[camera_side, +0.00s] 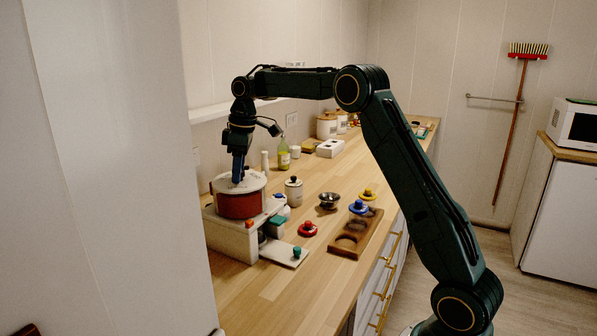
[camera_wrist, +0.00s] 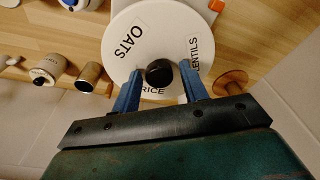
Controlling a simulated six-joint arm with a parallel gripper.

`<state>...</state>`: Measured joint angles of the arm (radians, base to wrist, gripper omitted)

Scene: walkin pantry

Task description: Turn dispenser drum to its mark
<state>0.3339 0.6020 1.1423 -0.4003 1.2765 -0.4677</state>
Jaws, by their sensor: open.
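The dispenser has a red drum (camera_side: 240,205) on a pale base (camera_side: 228,238), with a round white lid (camera_side: 256,182). In the wrist view the white lid (camera_wrist: 125,60) carries the labels OATS, LENTILS and RICE, with RICE partly hidden by my gripper. A black knob (camera_wrist: 159,73) stands at the lid's middle. My gripper (camera_wrist: 160,70) is open, its blue fingers on either side of the knob, with gaps visible. In the side view my gripper (camera_side: 238,178) points down at the lid. An orange mark (camera_side: 250,223) is on the base's front; an orange piece (camera_wrist: 216,5) shows beyond the lid.
A ledge with a green knob (camera_side: 297,252) extends from the base. A white canister (camera_side: 293,193), metal bowl (camera_side: 329,200), red-knobbed lid (camera_side: 307,229) and wooden tray (camera_side: 342,252) lie to the right. A tall white panel (camera_side: 120,170) stands left. The front counter is clear.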

